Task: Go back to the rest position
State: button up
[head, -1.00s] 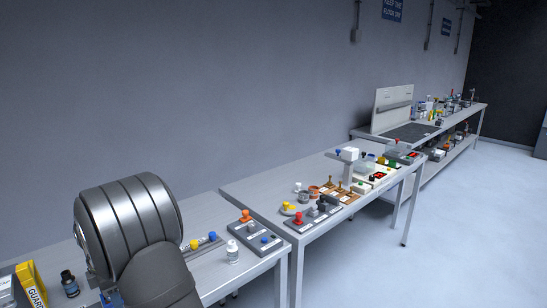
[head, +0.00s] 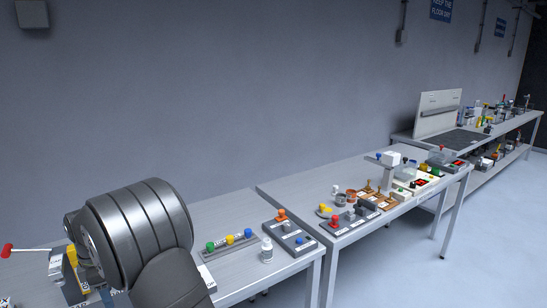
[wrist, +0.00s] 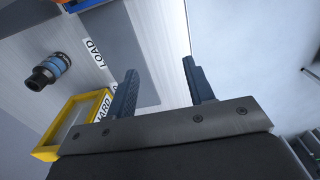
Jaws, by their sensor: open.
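My gripper (wrist: 166,88) shows in the wrist view with its two dark fingers apart and nothing between them. Below the fingers lie the bench top (wrist: 85,30) and a dark grey plate (wrist: 135,55) beside a white label reading LOAD. A yellow-framed guard (wrist: 48,152) stands left of the fingers, apart from them. In the head view my grey arm fills the lower left, and I cannot make out the gripper's fingers there.
A black and blue cylinder (wrist: 48,71) is near the guard. In the head view a white bottle (head: 267,250), a button strip (head: 230,241) and a grey control box (head: 288,235) stand on the near bench. A second bench (head: 330,255) holds several devices.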

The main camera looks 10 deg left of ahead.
notch_tip(320, 180, up, 13)
jog(key=d, duration=0.1)
jog(key=shift+w+d+r+y, duration=0.15)
jog(key=shift+d+y, duration=0.05)
jog(key=shift+y, duration=0.2)
jog(key=o, duration=1.1)
jog(key=shift+o, duration=0.2)
jog(key=w+d+f+t, duration=0.1)
jog(key=w+d+t, duration=0.1)
jog(key=d+t, duration=0.25)
jog(key=x, duration=0.9)
jog(key=shift+f, duration=0.4)
jog(key=shift+s, duration=0.1)
jog(key=v, duration=1)
jog(key=shift+d, duration=0.15)
